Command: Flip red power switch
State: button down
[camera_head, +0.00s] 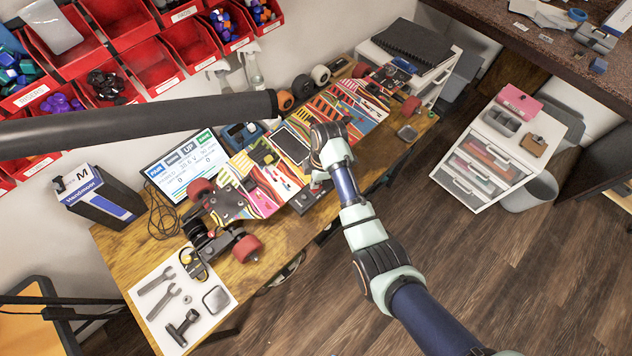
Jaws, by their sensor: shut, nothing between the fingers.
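A skateboard deck with bright stripes (352,104) lies upside down along the workbench, with red wheels at its near left end (247,248). Small dark electronic parts are mounted along it. I cannot make out the red power switch at this size; my arm covers part of the board's middle. My arm reaches in from the lower right, and my gripper (319,178) is low over the near edge of the board's middle, beside a small dark box (308,197). It is shut and empty. Its fingertips are mostly hidden, and I cannot tell whether they touch anything.
A monitor (186,170) and a black box marked M (98,196) stand at the back left. A white mat with tools (155,314) lies at the front left. Red bins (150,65) hang on the wall. A dark bar crosses the upper left. A white drawer unit (487,160) stands right.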

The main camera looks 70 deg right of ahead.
jog(key=shift+f+b, duration=0.8)
jog(key=shift+f, duration=0.5)
dwell(0.4)
notch_tip(320, 180, up, 7)
jog(key=p, duration=0.7)
jog(key=shift+r, duration=0.1)
dwell(0.4)
